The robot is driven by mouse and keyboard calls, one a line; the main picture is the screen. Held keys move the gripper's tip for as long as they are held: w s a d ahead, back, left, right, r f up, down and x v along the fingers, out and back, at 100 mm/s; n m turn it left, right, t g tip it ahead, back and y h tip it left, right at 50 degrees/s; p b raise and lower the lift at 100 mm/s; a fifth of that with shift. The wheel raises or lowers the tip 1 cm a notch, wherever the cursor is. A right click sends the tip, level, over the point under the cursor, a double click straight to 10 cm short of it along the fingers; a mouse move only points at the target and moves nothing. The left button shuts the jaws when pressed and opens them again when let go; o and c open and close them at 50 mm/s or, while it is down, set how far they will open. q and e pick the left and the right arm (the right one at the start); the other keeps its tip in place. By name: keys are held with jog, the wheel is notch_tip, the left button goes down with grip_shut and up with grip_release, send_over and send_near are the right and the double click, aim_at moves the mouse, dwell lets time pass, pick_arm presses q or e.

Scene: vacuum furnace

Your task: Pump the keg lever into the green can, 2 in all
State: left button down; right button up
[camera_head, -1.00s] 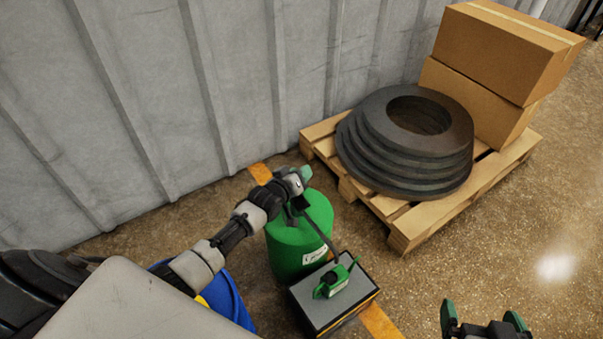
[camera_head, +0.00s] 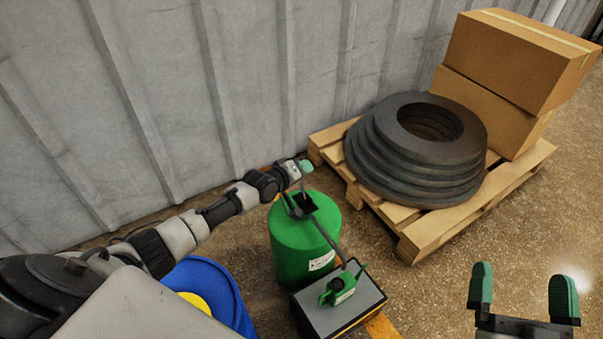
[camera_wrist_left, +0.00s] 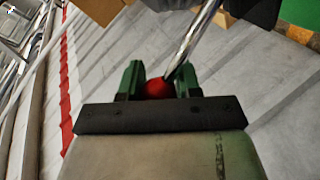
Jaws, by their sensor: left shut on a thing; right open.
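A green keg (camera_head: 300,243) with a white label stands upright by the corrugated wall. A small green can (camera_head: 340,287) with a spout and handle stands on a grey-topped box (camera_head: 322,313) in front of the keg. A thin bar runs from the keg's top down toward the can. My left gripper (camera_head: 300,190) is over the keg's top. In the left wrist view its green fingers (camera_wrist_left: 160,84) are shut on the lever's red knob (camera_wrist_left: 158,89), with the shiny metal lever (camera_wrist_left: 190,45) rising from it. My right gripper (camera_head: 522,290) is open and empty at the lower right.
A wooden pallet (camera_head: 420,243) behind right carries stacked dark rings (camera_head: 400,170) and cardboard boxes (camera_head: 510,60). A blue drum (camera_head: 215,285) with a yellow cap stands left of the keg. The floor at right is clear.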

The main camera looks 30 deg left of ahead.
pick_arm(q)
jog(key=shift+f, duration=0.35)
jog(key=c, duration=0.9)
grip_release()
jog(key=shift+f, duration=0.1)
jog(key=shift+o, duration=0.6)
jog(key=shift+w+a, duration=0.1)
jog(key=shift+r, duration=0.2)
